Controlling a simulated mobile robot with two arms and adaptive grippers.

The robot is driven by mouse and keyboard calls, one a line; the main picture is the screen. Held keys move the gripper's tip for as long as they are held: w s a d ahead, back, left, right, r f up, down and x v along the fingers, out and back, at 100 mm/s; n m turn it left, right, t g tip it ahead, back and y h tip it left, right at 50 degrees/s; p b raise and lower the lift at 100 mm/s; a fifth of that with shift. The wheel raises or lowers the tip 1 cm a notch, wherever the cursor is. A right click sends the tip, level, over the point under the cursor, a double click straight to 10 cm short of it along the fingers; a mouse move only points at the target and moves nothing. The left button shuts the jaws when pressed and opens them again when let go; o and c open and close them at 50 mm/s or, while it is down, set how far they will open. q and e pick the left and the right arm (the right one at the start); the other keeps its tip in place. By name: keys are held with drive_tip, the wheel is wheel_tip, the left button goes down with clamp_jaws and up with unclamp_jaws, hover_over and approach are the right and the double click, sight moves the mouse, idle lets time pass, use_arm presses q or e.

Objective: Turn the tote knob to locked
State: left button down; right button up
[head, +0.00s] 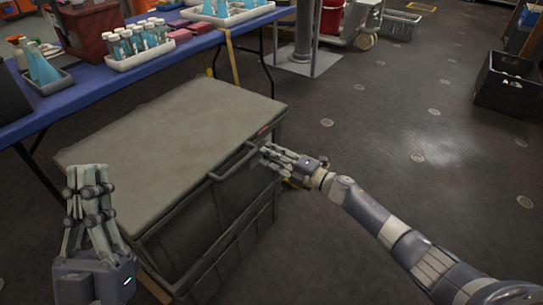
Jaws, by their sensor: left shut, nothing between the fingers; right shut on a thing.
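The tote (170,135) is a large dark grey box with a flat, closed lid, standing on the floor in the middle left of the head view. A bar handle (228,168) sticks out from its front side. My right gripper (265,155) is at that front side, by the right end of the handle, shut on the tote knob. The fingers hide the knob, so its setting cannot be read. My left gripper (88,178) is shut and empty, at the lower left by the tote's near left corner.
A blue-covered table (140,72) behind the tote holds racks of bottles (140,42), trays and a dark red crate (88,28). A black crate (508,82) lies at the far right. A post on a base plate (303,62) stands behind. The floor at right is mostly clear.

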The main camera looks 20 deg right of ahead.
drive_tip(key=o, duration=1.1)
drive_tip(key=v, duration=1.2)
drive_tip(key=shift+s+d+f, duration=0.1)
